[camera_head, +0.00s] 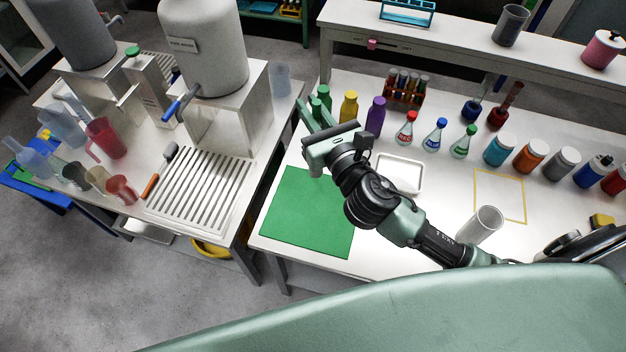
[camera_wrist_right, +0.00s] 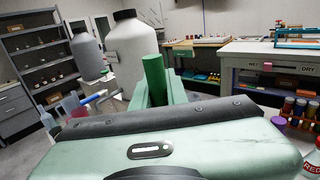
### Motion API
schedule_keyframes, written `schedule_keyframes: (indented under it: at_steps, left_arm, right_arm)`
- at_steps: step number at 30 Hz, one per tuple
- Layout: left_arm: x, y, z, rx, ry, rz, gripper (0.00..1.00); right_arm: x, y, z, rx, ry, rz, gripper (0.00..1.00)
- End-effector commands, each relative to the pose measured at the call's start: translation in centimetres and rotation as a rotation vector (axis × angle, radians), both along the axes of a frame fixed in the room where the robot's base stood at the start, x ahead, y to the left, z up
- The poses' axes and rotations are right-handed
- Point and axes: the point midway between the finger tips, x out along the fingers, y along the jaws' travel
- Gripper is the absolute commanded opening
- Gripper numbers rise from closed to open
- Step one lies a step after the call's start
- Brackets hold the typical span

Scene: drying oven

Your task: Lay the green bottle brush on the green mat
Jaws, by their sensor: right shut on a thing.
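The green mat (camera_head: 307,225) lies flat at the left front of the white bench, with nothing on its visible surface. My right gripper (camera_head: 313,114) is above the bench beyond the mat's far edge, its fingers pointing to the far left. In the right wrist view the fingers (camera_wrist_right: 160,92) are closed around an upright green cylinder, which I take to be the handle of the green bottle brush (camera_wrist_right: 153,75). Its top stands above the fingers. The bristle end is hidden or cannot be made out. My left gripper is not in view.
Yellow and purple bottles (camera_head: 376,116) and a tube rack (camera_head: 406,86) stand behind the gripper. A white tray (camera_head: 398,190) is right of the mat, partly behind my arm. A clear cylinder (camera_head: 486,224) stands farther right. A gap separates the left bench with its drain rack (camera_head: 200,190).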

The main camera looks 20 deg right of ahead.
Motion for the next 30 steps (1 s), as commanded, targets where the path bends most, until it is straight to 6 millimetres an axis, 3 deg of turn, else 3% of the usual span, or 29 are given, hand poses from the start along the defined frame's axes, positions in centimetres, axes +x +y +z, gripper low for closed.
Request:
schedule_keyframes:
  at_steps: [1, 3, 12, 20, 27, 30]
  left_arm:
    - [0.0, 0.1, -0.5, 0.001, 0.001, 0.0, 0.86]
    - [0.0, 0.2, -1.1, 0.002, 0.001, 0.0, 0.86]
    - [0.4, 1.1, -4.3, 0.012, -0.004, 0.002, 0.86]
    - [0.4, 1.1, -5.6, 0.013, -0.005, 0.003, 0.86]
    - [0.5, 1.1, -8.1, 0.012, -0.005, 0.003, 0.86]
    - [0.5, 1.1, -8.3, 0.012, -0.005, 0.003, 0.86]
  right_arm:
    - [-0.1, 0.0, -1.9, 0.002, 0.009, -0.002, 0.0]
    - [-0.1, 0.0, -3.9, 0.003, 0.008, -0.003, 0.0]
    - [-0.1, 0.0, -11.9, 0.003, 0.003, -0.002, 0.0]
    - [-0.1, 0.0, -14.3, 0.001, 0.001, 0.0, 0.0]
    - [-0.1, 0.1, -18.0, 0.001, 0.002, 0.0, 0.0]
    - [-0.1, 0.1, -18.3, 0.001, 0.001, 0.0, 0.0]
